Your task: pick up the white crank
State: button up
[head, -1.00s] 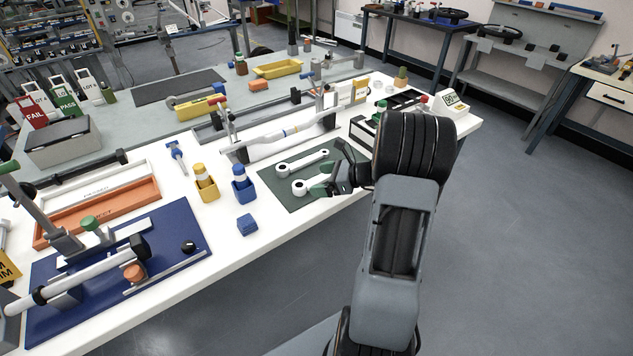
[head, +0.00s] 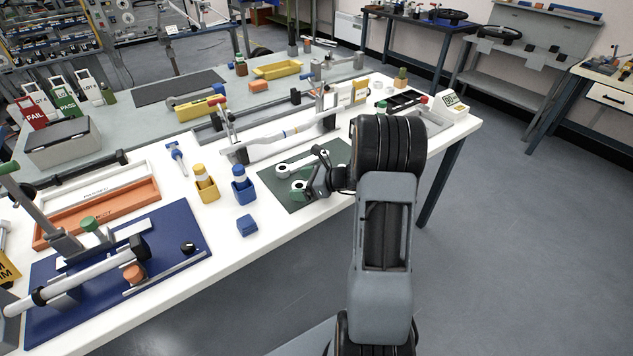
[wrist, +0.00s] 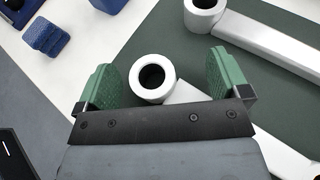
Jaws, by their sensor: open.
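The white crank (wrist: 152,63) lies on the dark green mat (head: 338,148). In the wrist view its round eye end, with a dark hole, sits between the two green pads of my gripper (wrist: 166,80), nearer the left pad. The pads look apart from it. Its arm runs down and right, partly hidden under the gripper body. My gripper is open. In the head view my gripper (head: 303,187) is low over the mat's near part and hides much of this crank. A second, more silvery crank (wrist: 262,38) lies beside it, farther back (head: 283,169).
Blue (head: 243,190) and yellow (head: 206,188) holders stand left of the mat, with a small blue block (head: 247,225) in front. A long fixture with a pale bar (head: 285,136) stands behind the mat. The table's near edge is close to my gripper.

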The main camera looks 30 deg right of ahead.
jog(key=shift+s+f, duration=0.1)
jog(key=shift+s, duration=0.05)
jog(key=c, duration=1.2)
jog(key=r, duration=0.4)
jog(key=shift+w+d, duration=0.35)
jog(key=shift+d, duration=0.05)
jog(key=c, duration=0.5)
jog(key=shift+o, duration=0.2)
jog(key=w+d+r+p, duration=0.1)
jog(key=w+d+r, duration=0.7)
jog(key=d+r, duration=0.1)
jog(key=shift+d+r, duration=0.15)
jog(key=shift+d, duration=0.6)
